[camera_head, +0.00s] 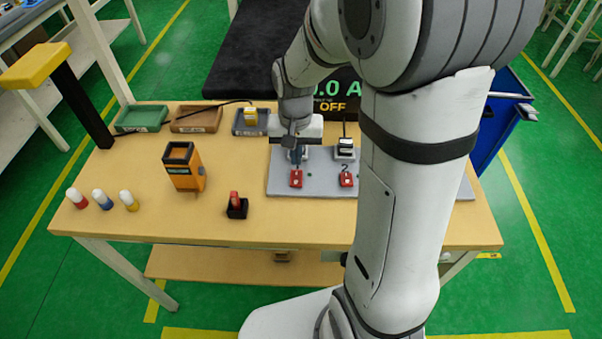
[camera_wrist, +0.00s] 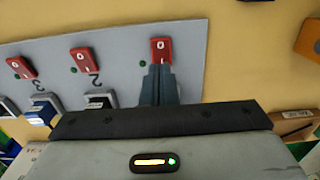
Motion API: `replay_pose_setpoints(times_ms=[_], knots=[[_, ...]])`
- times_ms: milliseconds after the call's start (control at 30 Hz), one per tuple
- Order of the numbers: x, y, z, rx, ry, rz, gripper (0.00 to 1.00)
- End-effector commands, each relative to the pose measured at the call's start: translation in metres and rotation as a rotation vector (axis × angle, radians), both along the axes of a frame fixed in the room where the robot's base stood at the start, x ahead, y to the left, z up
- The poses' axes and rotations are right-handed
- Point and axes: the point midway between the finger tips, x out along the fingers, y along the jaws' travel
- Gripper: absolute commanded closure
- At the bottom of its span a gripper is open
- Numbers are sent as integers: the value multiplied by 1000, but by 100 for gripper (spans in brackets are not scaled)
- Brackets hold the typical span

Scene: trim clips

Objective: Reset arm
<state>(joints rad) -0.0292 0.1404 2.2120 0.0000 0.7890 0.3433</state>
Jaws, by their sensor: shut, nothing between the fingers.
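My gripper (camera_head: 297,155) is shut and empty, pointing down over the left part of the grey panel (camera_head: 318,187). In the wrist view its closed fingertips (camera_wrist: 159,68) end at the near edge of a red switch marked 0 (camera_wrist: 161,48). I cannot tell whether they touch it. In the head view this red switch (camera_head: 296,179) sits just in front of the fingers. A second red switch (camera_head: 347,180) lies to its right. A third red switch (camera_wrist: 21,67) shows in the wrist view. My arm hides the panel's right part in the head view.
Left of the panel stand an orange tester (camera_head: 183,167), a black holder with a red piece (camera_head: 237,206) and capped bottles (camera_head: 102,200). Trays (camera_head: 197,119) line the table's back edge. A display (camera_head: 335,98) reading OFF stands behind.

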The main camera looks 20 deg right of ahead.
Motion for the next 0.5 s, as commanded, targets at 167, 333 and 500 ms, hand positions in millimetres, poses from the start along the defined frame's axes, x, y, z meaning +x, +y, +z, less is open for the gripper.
replay_pose_setpoints(times_ms=[167,333,500], knots=[[0,0,-1,0,0,0,100],[0,0,-1,0,0,0,100],[-8,-1,11,0,-19,17,100]])
